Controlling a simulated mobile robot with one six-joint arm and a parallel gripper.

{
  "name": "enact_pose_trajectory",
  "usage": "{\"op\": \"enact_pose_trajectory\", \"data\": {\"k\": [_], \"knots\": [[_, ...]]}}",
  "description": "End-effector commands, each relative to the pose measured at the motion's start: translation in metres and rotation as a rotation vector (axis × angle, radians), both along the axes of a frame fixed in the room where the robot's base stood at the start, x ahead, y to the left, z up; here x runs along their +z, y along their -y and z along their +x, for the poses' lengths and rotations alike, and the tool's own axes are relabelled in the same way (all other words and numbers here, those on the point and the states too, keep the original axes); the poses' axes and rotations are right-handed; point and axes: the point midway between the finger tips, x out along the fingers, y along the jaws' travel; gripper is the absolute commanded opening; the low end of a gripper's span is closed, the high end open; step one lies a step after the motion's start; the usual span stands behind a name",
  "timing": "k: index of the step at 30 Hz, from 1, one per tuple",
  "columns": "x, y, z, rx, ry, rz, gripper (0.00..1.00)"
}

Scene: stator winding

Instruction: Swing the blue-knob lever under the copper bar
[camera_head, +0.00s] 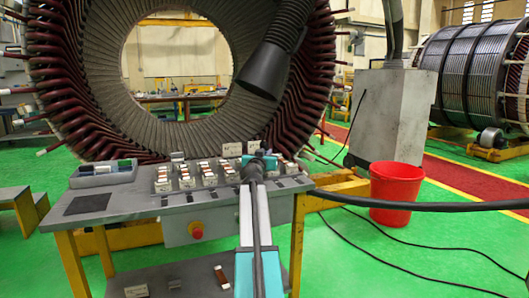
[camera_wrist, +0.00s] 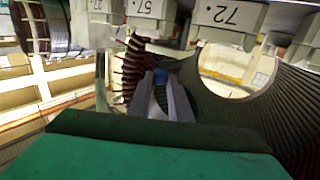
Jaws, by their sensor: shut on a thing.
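My gripper (camera_head: 256,168) reaches over the sloped grey console, its fingers close to the far edge. In the wrist view its two grey fingers (camera_wrist: 162,100) are shut on a small blue knob (camera_wrist: 160,76). The lever under the knob is hidden by the fingers. Pale blocks with copper-brown tops (camera_head: 190,180) stand in rows on the console, left of my gripper. I cannot tell which piece is the copper bar. In the wrist view, numbered pale blocks (camera_wrist: 228,17) hang along the top edge, close to the fingers.
The grey console (camera_head: 130,208) carries a tray of coloured pieces (camera_head: 104,172) at left and a red button (camera_head: 196,230) in front. A large stator ring (camera_head: 95,60) stands behind. A dark hose (camera_head: 276,50) hangs before it. A red bucket (camera_head: 396,192) stands on the floor at right.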

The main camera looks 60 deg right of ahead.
Motion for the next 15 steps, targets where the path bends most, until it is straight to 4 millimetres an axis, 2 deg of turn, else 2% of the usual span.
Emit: {"op": "enact_pose_trajectory", "data": {"k": [15], "knots": [[-0.0033, 0.0019, 0.0005, 0.042, -0.002, 0.009, 0.0]]}}
